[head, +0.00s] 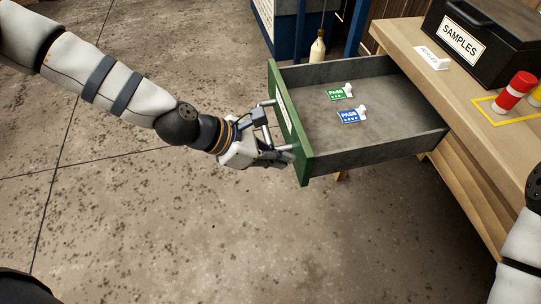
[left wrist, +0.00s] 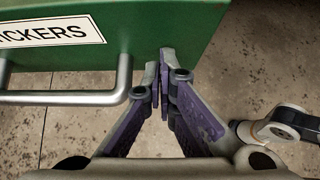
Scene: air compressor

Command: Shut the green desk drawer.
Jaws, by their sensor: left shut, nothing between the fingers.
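The green desk drawer (head: 302,165) stands pulled well out of the wooden desk (head: 400,32), with its grey tray exposed. Its green front also fills the top of the left wrist view (left wrist: 170,22), with a white label ending in "ICKERS" (left wrist: 50,30) and a metal bar handle (left wrist: 70,98). My left gripper (head: 290,153) is at the outer face of the drawer front, beside the handle. Its fingertips (left wrist: 160,70) are together and empty, pointing at the green panel; I cannot tell if they touch it. My right gripper is out of view.
A green pass (head: 340,94) and a blue pass (head: 348,116) lie inside the drawer. A black SAMPLES box (head: 490,38) and a red cylinder (head: 514,91) stand on the desktop. A bottle (head: 317,48) stands behind the drawer. The floor at left is clear.

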